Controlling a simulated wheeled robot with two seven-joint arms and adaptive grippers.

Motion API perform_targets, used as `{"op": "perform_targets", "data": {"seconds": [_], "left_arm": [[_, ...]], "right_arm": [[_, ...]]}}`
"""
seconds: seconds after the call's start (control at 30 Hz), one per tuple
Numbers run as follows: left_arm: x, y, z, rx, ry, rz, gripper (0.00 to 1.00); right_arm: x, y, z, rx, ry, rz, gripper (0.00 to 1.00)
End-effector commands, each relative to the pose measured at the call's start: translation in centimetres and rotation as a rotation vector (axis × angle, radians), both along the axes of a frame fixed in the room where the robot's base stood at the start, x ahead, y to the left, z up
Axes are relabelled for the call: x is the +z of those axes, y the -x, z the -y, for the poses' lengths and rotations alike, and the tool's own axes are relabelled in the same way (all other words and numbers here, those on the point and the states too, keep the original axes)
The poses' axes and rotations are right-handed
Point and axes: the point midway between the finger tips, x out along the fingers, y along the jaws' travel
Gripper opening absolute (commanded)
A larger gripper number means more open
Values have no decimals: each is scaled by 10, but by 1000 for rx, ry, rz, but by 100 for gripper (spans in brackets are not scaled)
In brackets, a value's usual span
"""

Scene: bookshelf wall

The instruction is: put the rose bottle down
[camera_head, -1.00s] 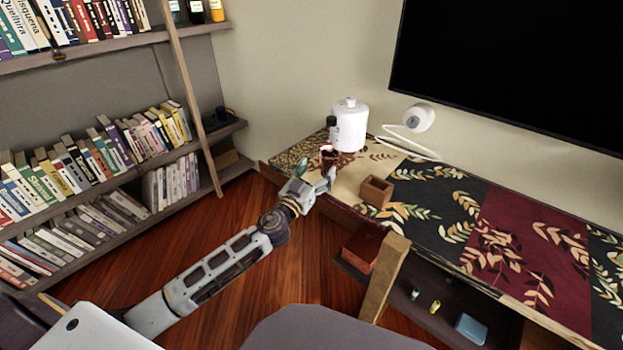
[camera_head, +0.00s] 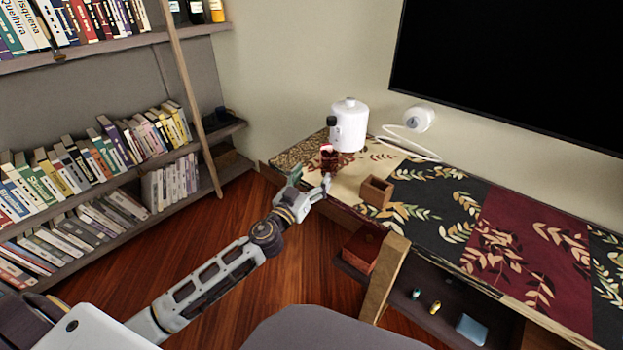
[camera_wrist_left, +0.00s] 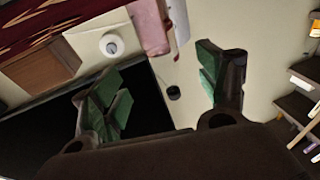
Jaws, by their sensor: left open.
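The rose bottle (camera_head: 328,158), small and red-pink, stands on the left end of the patterned tabletop (camera_head: 347,182), in front of a white canister (camera_head: 351,128). A pink body that looks like the bottle shows at the top of the left wrist view (camera_wrist_left: 150,25). My left gripper (camera_head: 311,179) is open at the table's near left edge, just in front of the bottle and apart from it. In the left wrist view its green-padded fingers (camera_wrist_left: 160,86) are spread with nothing held between them. My right gripper is not in view.
A dark-capped bottle (camera_head: 331,126) stands close behind the rose bottle. A small open wooden box (camera_head: 376,191) is to its right, and a white round device (camera_head: 419,118) is near the wall. A bookshelf (camera_head: 90,180) fills the left. The tabletop's right part is clear.

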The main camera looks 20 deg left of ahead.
Motion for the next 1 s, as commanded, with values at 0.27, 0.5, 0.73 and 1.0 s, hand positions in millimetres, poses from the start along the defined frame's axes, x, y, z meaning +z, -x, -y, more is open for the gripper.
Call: {"op": "perform_targets", "data": {"seconds": [0.27, 0.5, 0.73, 1.0], "left_arm": [[0, 0, 0, 0, 0, 0, 75], [-10, 6, -4, 39, 9, -31, 75], [-44, 27, -14, 159, 24, -156, 75], [-108, 73, -21, 275, 6, -427, 75]], "right_arm": [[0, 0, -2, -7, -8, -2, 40], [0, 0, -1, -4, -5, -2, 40], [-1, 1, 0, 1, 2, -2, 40], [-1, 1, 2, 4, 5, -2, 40]]}}
